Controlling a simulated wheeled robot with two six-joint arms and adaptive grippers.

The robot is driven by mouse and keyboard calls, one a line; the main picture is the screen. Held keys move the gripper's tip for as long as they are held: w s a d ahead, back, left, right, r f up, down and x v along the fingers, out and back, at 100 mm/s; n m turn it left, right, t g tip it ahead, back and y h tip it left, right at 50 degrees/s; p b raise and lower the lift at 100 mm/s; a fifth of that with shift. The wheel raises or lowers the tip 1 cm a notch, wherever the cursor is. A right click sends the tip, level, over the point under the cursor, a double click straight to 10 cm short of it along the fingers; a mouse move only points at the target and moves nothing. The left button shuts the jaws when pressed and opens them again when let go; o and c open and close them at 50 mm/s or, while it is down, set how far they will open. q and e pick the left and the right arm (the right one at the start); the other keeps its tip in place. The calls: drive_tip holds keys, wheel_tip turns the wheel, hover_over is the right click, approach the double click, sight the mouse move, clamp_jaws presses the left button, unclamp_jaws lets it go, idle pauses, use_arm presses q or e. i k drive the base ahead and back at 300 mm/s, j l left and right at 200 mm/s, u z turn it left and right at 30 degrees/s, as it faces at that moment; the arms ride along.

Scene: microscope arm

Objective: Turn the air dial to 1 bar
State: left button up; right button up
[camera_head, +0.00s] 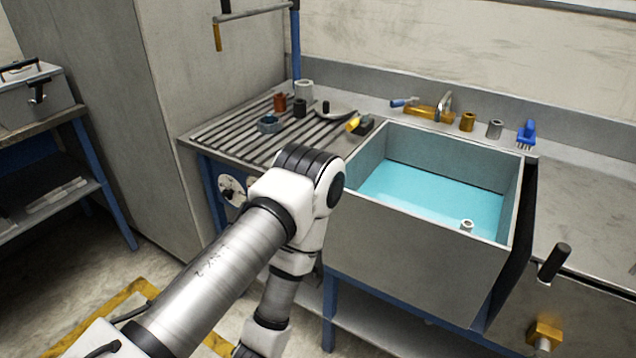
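A round pale dial face (231,188) sits on the front of the drainboard stand, left of the sink. It is small here, and I cannot read its marks or tell for certain that it is the air dial. My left arm comes in from the lower left and bends at its elbow just right of the dial, in front of the stand. Its forearm then runs down to the bottom edge, where its gripper is out of the picture. My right gripper is not in view.
A sink (420,268) with blue water stands right of my arm. The slatted drainboard (215,140) holds cups and small tools. A black handle (554,262) and a yellow block (544,334) are at lower right. A blue-legged bench (105,185) stands at left, with open floor between.

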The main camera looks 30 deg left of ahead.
sight(227, 193)
drive_tip(key=u, duration=1.6)
drive_tip(key=i+j+z, duration=0.4)
drive_tip(key=j+z, duration=0.25)
drive_tip(key=i+j+z, duration=0.1)
drive_tip(key=j+z, duration=0.2)
drive_tip(key=j, duration=0.15)
